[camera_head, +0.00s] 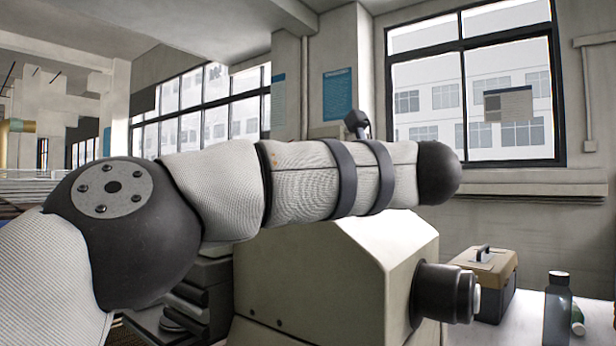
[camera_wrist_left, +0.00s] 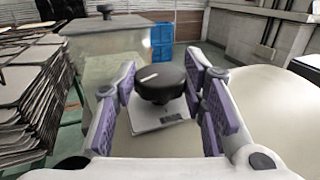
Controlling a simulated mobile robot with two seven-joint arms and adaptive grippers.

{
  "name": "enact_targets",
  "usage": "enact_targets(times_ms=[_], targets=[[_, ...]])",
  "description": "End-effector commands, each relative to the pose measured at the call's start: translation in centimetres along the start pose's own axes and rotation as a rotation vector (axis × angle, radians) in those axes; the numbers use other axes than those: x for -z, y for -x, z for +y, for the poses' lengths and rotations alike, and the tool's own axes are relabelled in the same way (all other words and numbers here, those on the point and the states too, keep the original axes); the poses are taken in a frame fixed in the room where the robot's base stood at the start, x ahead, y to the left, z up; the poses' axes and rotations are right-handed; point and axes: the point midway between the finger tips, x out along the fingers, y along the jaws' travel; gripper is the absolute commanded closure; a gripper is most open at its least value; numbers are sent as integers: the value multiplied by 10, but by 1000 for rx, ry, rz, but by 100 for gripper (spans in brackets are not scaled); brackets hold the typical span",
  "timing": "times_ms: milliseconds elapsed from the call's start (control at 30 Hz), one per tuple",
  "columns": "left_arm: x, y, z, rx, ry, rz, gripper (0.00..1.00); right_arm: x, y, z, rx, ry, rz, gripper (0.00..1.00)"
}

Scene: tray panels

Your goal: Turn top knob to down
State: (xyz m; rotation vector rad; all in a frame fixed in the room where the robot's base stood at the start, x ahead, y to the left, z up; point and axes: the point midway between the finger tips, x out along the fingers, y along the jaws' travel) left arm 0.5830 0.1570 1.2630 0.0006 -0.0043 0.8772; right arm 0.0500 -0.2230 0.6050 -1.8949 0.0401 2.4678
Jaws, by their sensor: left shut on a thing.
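A round black knob (camera_wrist_left: 162,84) with a white pointer line sits on a pale square plate (camera_wrist_left: 158,122) in the left wrist view. The line runs across the knob's top, toward the left side of the picture. My left gripper (camera_wrist_left: 160,76) has its purple-padded fingers on both sides of the knob and is shut on it. In the head view my left arm crosses in front of a beige machine (camera_head: 330,270), and its gripper and this knob cannot be made out. My right gripper is in neither view.
A black cylinder (camera_head: 440,292) sticks out of the machine's right side. A toolbox (camera_head: 488,285) and a dark bottle (camera_head: 557,310) stand on a white surface at the right. Stacked dark sheets (camera_wrist_left: 30,100) and a blue crate (camera_wrist_left: 158,45) show in the left wrist view.

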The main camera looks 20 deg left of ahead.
Motion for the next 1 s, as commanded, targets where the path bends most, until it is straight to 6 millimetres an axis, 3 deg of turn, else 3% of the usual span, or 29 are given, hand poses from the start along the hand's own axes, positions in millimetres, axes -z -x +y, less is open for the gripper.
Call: enact_targets(times_ms=[633,667,733,1000], targets=[[4,-2,-1,-49,-6,9,89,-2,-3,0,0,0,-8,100],[4,-2,-1,-49,-6,9,57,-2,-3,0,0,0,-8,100],[4,-2,-1,-49,-6,8,42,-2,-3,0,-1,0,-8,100],[2,-1,-1,-46,-3,4,42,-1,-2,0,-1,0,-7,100]])
